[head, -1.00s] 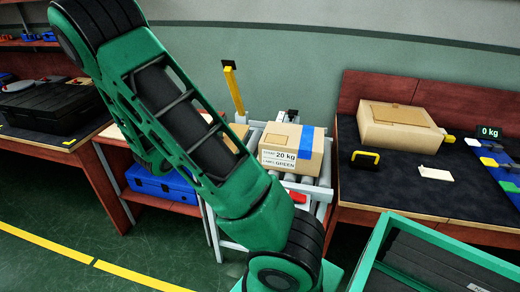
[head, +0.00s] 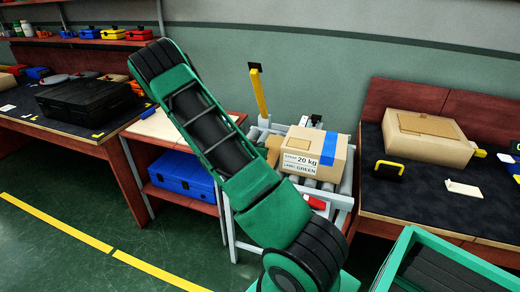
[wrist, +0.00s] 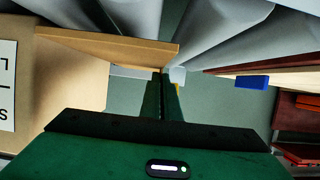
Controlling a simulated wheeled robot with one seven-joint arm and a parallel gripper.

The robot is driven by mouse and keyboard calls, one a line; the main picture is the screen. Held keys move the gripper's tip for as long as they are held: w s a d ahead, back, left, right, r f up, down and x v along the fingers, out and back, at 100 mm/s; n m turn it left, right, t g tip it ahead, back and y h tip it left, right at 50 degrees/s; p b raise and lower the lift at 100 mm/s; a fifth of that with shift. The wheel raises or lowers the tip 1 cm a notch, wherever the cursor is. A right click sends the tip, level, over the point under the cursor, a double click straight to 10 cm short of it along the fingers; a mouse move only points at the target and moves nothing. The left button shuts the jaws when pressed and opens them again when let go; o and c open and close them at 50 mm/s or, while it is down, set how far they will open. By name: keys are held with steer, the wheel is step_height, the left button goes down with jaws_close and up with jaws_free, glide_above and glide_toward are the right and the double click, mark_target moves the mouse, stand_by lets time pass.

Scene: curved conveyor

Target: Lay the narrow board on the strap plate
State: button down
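In the wrist view my gripper (wrist: 164,82) points away with its two fingers together, only a thin dark line between them. A narrow tan board-like piece (wrist: 120,45) lies just beyond the fingertips, along the box's edge; I cannot tell whether it touches them. I see nothing clearly between the fingers. In the head view a tan piece (head: 274,148) shows left of the labelled box, partly hidden by my arm, and my gripper is hidden. I cannot pick out the strap plate with certainty.
The 20 kg cardboard box (head: 314,153) with blue tape sits on the roller conveyor (head: 346,182). A yellow post (head: 258,92) stands behind. The right bench holds another carton (head: 427,138), a yellow-black handle (head: 388,170) and a cream block (head: 463,188). A blue case (head: 182,175) sits on a low shelf.

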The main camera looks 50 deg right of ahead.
steer(key=shift+f, duration=0.6)
steer(key=shift+f, duration=0.1)
steer(key=c, duration=2)
jaws_free()
